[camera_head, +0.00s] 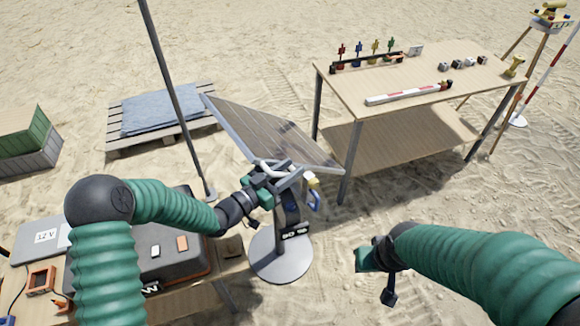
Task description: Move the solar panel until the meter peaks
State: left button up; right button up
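The solar panel (262,128) is tilted on a stand with a round grey base (279,256). Its dark face slopes down toward the right. My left gripper (284,176) is at the panel's near lower edge, around a pale handle-like bar (272,165); whether its fingers are closed on the bar is too small to tell. My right gripper (376,268) hangs over the sand right of the stand, away from the panel, and its fingers are not clear.
A wooden table (425,85) with coloured small items stands at the back right. A dark pole (172,90) rises behind the panel. A pallet (160,137) and crates (25,145) lie at the left. A grey case (165,262) is near the stand.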

pick_arm(q)
jog(key=shift+w+d+f, duration=0.1)
jog(key=shift+w+d, duration=0.15)
jog(key=shift+d, duration=0.3)
jog(key=shift+c, duration=0.7)
jog(key=c, duration=0.5)
grip_shut()
